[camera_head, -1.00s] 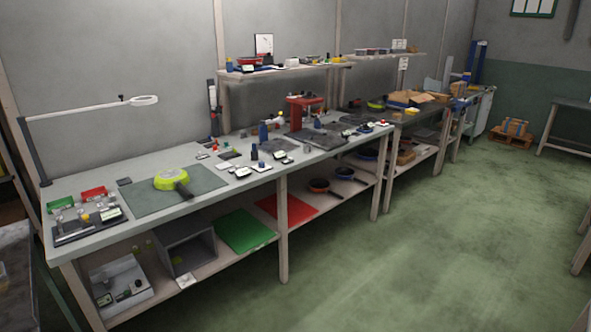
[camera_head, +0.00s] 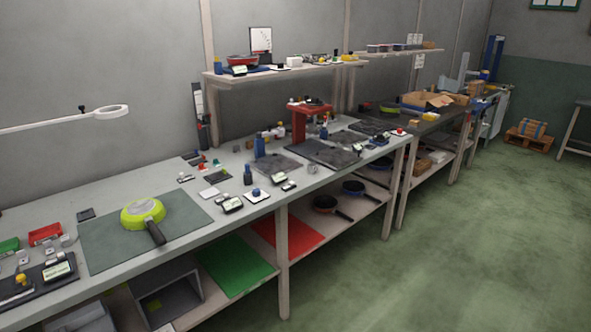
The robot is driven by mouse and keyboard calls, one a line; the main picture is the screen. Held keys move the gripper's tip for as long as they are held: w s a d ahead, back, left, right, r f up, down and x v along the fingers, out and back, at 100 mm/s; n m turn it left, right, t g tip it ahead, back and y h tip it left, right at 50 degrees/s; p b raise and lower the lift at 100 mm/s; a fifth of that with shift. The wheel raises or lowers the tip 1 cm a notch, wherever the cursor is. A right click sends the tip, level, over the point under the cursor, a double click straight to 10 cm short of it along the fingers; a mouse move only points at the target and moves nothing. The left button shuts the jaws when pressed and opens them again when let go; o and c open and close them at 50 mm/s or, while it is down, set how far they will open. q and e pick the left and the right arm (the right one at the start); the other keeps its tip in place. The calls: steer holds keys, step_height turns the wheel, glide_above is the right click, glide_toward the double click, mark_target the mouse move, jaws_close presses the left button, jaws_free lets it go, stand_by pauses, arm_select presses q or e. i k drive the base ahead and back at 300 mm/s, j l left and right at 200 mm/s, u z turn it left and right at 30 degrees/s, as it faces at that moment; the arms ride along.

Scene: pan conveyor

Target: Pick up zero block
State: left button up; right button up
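Neither of my grippers is in view. I cannot tell which thing is the zero block; the small parts on the long grey workbench (camera_head: 190,262) are too small to identify surely. Small gauges with displays stand near the bench's front edge, one on the left (camera_head: 57,268) and one in the middle (camera_head: 232,204). A white plate with a blue knob (camera_head: 257,196) lies beside the middle gauge.
A red press (camera_head: 299,124) stands further back on the bench. A red bin (camera_head: 45,234) is at the left. A lower shelf holds a green sheet (camera_head: 234,264), a red sheet (camera_head: 276,238) and pans. A lamp arm (camera_head: 50,126) reaches over the bench. Green floor (camera_head: 450,270) is clear at right.

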mark_target(312, 167)
steer(key=i+l+u, duration=0.15)
steer(key=u, duration=0.25)
steer(key=i+l+u, duration=0.1)
steer(key=u, duration=0.3)
steer(key=i+l+u, duration=0.1)
steer(key=l+u, duration=0.3)
steer(key=j, duration=0.1)
